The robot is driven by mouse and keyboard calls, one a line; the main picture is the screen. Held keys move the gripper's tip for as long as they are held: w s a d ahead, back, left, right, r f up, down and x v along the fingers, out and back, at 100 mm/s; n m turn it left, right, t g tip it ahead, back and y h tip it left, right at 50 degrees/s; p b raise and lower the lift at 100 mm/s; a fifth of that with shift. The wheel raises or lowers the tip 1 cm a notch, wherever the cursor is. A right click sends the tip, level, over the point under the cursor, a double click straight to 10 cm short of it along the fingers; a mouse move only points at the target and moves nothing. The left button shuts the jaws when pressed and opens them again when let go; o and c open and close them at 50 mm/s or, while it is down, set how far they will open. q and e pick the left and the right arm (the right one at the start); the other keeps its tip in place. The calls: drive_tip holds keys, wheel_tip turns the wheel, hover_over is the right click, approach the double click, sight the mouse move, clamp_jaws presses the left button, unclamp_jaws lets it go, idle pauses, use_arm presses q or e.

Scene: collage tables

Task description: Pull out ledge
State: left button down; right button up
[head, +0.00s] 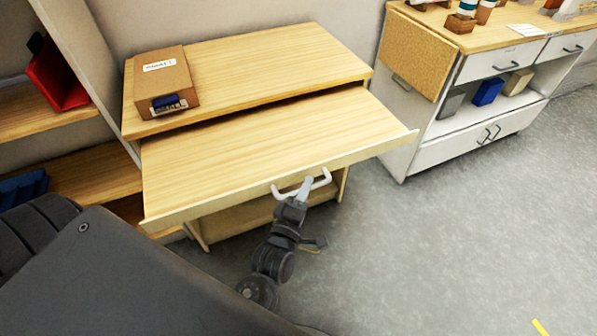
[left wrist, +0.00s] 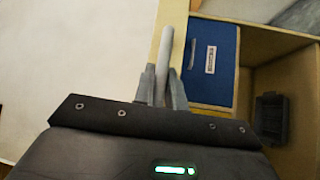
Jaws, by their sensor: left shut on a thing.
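The wooden ledge (head: 260,139) sticks out from under the tabletop of a small wooden table, toward me. A pale bar handle (head: 277,190) is fixed to its front edge. My left gripper (head: 303,187) is at the handle, shut on its bar. In the left wrist view, the two fingers of the left gripper (left wrist: 161,87) close on either side of the pale handle bar (left wrist: 167,45). My right gripper is not in view.
A brown box (head: 165,72) lies on the tabletop (head: 270,65), above and behind the ledge. A shelf with a red bin (head: 55,75) stands at the left. A white cabinet (head: 455,130) with drawers stands at the right. Grey floor (head: 450,250) is open in front.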

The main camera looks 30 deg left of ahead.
use_arm(q)
drive_tip(key=shift+s+d, duration=0.25)
drive_tip(key=shift+d, duration=0.1)
drive_tip(key=c, duration=1.5)
unclamp_jaws()
drive_tip(key=shift+o, duration=0.2)
